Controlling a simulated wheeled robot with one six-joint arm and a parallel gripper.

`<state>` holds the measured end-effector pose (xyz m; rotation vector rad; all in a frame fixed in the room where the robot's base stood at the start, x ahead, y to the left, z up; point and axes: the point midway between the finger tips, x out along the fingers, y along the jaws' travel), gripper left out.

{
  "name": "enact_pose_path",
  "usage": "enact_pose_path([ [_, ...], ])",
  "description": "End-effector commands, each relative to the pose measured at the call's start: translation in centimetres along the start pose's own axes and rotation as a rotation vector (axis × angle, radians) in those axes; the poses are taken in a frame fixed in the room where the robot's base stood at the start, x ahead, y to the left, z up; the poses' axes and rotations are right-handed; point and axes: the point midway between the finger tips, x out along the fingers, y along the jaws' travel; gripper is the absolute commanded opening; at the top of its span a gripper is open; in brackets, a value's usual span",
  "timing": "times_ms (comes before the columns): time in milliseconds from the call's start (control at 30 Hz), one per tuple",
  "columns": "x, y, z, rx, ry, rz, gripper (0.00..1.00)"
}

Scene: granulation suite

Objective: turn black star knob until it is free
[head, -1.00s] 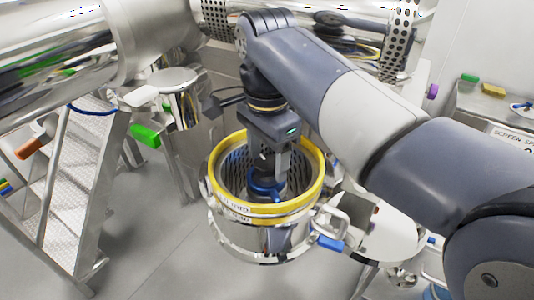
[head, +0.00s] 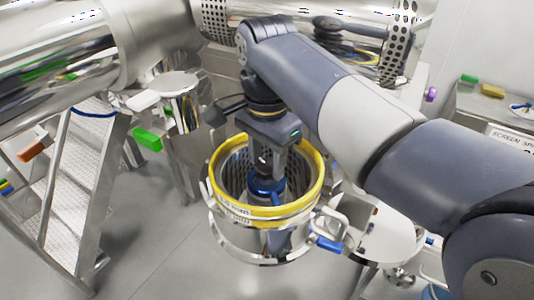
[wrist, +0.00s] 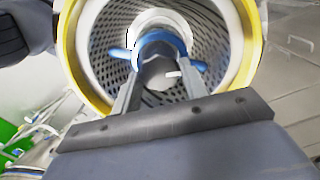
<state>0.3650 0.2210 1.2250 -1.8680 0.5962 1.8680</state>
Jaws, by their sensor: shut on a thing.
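My gripper (head: 266,172) reaches down into a perforated metal screen basket with a yellow rim (head: 217,175). Its two fingers point down the middle of the basket; in the wrist view my gripper (wrist: 160,80) straddles a dark grey, rounded knob-like piece (wrist: 157,72) and is shut on it. I take this piece for the black star knob; its star lobes are not clear. A blue hub (wrist: 160,42) with blue arms surrounds or sits just behind it, and the blue hub also shows in the head view (head: 267,187). The fingers partly hide the knob.
A metal clamp with a blue handle (head: 329,244) stands at the basket's lower right. Steel stairs (head: 75,200) and a green-handled part (head: 148,138) are at left. A bench (head: 490,115) with small coloured items is at right. Open floor lies below left.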

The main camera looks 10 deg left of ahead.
Motion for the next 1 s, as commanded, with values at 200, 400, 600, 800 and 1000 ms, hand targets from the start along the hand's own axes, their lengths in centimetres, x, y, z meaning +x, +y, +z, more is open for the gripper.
enact_pose_path([
  [200,-0.36,0.02,0.01,-0.185,-0.001,0.002,0.19],
  [400,-0.34,-0.01,0.02,-0.376,-0.001,0.001,0.19],
  [600,-0.32,-0.04,0.03,-0.566,0.000,0.001,0.19],
  [800,-0.32,-0.08,0.04,-0.756,0.000,0.000,0.19],
  [1000,-0.30,-0.11,0.06,-0.946,0.000,-0.001,0.19],
])
